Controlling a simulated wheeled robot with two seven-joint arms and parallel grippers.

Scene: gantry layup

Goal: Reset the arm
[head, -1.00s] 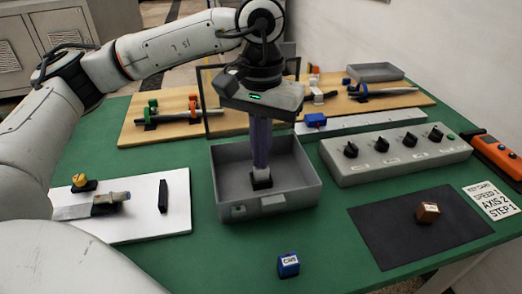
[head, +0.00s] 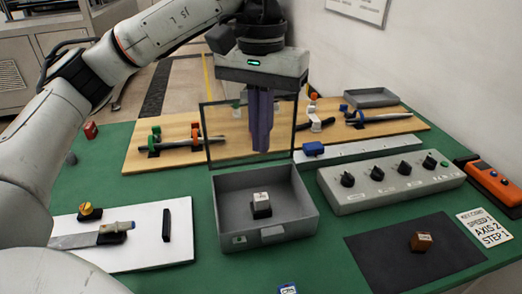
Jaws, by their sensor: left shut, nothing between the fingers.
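My left gripper (head: 261,150) hangs in the air, pointing down, above the back part of the grey tray. Its dark purple fingers are together with nothing between them. The left arm (head: 170,30) comes in from the upper left. In the grey tray (head: 234,189) a small block with a white top and black base (head: 261,205) sits upright on the floor, apart from the fingers. My right gripper is outside the view.
A clear framed panel (head: 222,135) stands behind the tray, close to the left gripper. A control box with knobs (head: 390,180) and a dark mat (head: 400,260) with a brown block (head: 421,241) lie to the right. A white board (head: 140,250) with parts lies left. Wooden boards (head: 180,135) lie behind.

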